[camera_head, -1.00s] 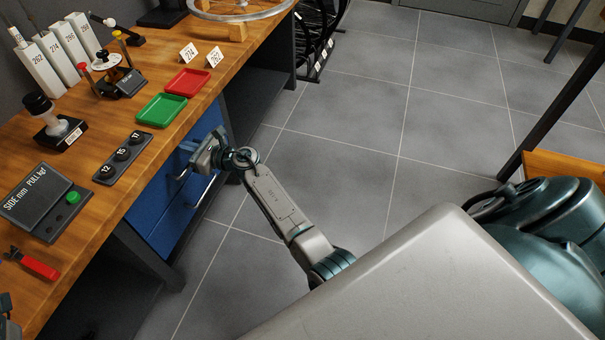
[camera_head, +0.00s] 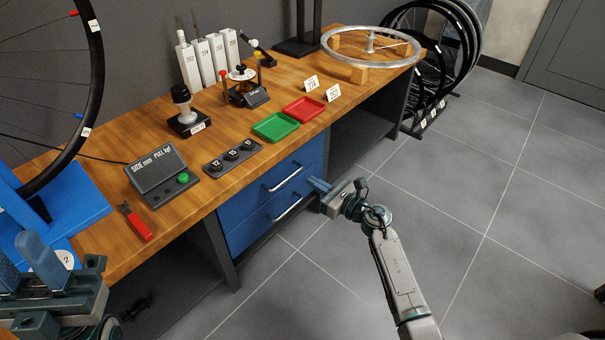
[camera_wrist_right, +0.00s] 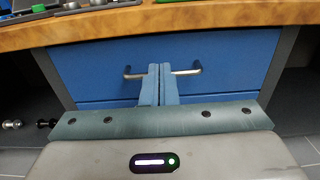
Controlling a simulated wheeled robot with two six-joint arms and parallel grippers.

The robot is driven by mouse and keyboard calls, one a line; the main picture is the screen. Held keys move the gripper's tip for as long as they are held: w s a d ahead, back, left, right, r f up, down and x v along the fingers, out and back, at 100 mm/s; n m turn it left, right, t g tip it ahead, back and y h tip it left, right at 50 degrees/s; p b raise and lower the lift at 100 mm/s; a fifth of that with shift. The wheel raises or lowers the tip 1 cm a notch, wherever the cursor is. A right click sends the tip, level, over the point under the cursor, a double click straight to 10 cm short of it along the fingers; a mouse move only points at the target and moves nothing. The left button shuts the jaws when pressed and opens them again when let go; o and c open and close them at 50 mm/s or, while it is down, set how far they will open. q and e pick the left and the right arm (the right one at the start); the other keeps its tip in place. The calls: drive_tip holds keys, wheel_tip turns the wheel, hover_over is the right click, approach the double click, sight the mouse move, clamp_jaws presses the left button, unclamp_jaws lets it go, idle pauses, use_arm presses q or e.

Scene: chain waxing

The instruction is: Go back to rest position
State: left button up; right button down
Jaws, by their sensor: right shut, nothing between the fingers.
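My right gripper (camera_head: 319,185) is shut and empty. It is out in front of the workbench, with its blue fingertips toward the blue drawer unit (camera_head: 246,205). In the right wrist view its two fingers (camera_wrist_right: 159,85) lie side by side, overlapping the line of a drawer handle (camera_wrist_right: 186,71) behind them; whether they touch it cannot be told. My left gripper (camera_head: 38,262) shows at the lower left edge of the head view, close to a blue stand (camera_head: 75,217). Its frame is cut off, and whether its fingers are apart cannot be told.
The wooden bench (camera_head: 134,112) holds a green tray (camera_head: 275,127), a red tray (camera_head: 305,109), a display box (camera_head: 163,178), a red-handled tool (camera_head: 135,222) and a wheel rim (camera_head: 371,45). A black-rimmed wheel (camera_head: 96,70) stands at left. The grey floor (camera_head: 480,180) at right is clear.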

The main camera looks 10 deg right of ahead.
drive_tip(key=shift+v, duration=0.95)
